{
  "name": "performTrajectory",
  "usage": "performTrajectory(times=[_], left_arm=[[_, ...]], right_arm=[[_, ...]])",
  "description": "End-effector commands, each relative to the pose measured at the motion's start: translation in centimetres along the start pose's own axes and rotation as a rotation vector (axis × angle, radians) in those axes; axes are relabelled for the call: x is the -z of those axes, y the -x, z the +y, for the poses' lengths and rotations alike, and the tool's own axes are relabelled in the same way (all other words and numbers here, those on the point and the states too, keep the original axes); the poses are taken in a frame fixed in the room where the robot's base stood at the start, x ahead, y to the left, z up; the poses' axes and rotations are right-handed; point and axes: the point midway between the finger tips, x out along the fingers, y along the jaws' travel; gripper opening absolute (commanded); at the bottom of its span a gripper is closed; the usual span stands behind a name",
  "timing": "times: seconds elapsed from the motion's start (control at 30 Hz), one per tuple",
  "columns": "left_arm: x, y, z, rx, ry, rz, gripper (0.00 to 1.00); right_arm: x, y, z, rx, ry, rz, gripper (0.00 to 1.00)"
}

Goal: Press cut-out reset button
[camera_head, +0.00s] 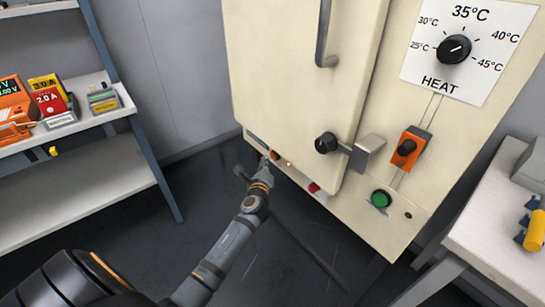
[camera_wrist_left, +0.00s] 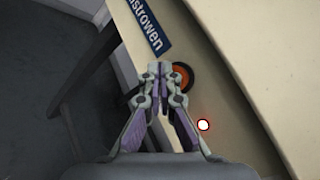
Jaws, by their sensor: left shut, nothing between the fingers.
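A cream oven cabinet (camera_head: 290,70) carries a row of small controls along its lower front edge. An orange-brown round button (camera_head: 275,155) with a black ring is at the left of this row, and it also shows in the left wrist view (camera_wrist_left: 184,77). A small lit red lamp (camera_head: 289,163) is to its right, glowing white in the left wrist view (camera_wrist_left: 203,125). My left gripper (camera_head: 264,162) is shut and empty, its fingertips (camera_wrist_left: 159,68) close beside the orange button and partly covering it. I cannot tell whether they touch it. My right gripper is out of view.
Further right are a red button (camera_head: 314,188), a green button (camera_head: 381,198) and an orange switch (camera_head: 408,148). A black knob (camera_head: 326,143) and the door handle (camera_head: 325,35) stick out. A shelf (camera_head: 80,205) stands left, a white table (camera_head: 480,225) right.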

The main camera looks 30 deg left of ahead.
Motion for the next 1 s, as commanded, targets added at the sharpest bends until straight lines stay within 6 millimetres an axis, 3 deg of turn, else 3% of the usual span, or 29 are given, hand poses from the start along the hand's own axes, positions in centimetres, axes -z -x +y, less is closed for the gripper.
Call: performTrajectory(times=[1.0], left_arm=[[0.55, -0.77, -0.58, 0.0, 0.0, 0.0, 0.0]], right_arm=[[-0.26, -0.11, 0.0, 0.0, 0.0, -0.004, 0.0]])
